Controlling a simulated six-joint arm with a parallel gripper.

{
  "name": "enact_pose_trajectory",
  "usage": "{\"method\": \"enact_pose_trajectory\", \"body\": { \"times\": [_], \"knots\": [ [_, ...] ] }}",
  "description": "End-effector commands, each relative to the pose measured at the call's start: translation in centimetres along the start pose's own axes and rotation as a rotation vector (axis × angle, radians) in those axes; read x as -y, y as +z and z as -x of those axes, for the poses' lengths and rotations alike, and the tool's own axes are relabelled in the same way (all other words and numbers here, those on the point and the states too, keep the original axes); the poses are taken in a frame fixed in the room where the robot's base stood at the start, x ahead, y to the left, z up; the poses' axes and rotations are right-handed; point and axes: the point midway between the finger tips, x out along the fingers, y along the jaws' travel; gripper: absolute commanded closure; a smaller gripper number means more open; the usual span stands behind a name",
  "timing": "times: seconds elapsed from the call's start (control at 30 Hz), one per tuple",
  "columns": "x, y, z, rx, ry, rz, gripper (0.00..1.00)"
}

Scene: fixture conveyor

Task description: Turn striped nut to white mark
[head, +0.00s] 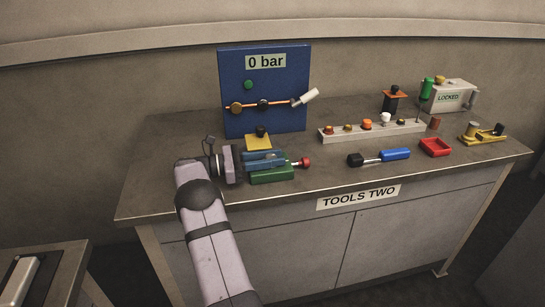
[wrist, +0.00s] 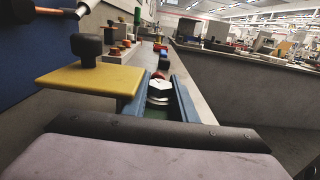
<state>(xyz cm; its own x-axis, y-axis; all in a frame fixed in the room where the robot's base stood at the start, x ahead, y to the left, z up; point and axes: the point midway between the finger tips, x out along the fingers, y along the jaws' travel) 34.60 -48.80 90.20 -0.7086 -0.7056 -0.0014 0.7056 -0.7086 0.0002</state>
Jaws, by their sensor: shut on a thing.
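My gripper (head: 264,157) reaches in from the left, low over the bench, beside a green block (head: 272,175). Two blue bars extend from its mauve palm in the wrist view. Between them is a white six-sided nut (wrist: 159,89) with pale and dark bands, which I take to be the striped nut. The bars seem to touch it on both sides, so my gripper appears shut on it. In the head view the nut is hidden. A red knob (head: 305,162) lies just beyond it. I cannot make out the white mark.
A yellow plate (wrist: 85,82) with a dark knob stands close on the left in the wrist view. Behind is a blue panel (head: 290,75) reading 0 bar, with a white lever (head: 307,97). A blue-handled tool (head: 394,155) and red tray (head: 435,147) lie right. The bench's front strip is clear.

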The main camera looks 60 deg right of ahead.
Motion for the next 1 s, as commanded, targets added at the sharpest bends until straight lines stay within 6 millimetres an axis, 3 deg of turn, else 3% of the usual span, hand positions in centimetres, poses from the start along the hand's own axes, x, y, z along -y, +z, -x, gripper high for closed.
{"method": "enact_pose_trajectory", "body": {
  "times": [1.0],
  "knots": [
    [0.08, 0.07, 0.00, 0.002, -0.143, 0.001, 0.97]
  ]
}}
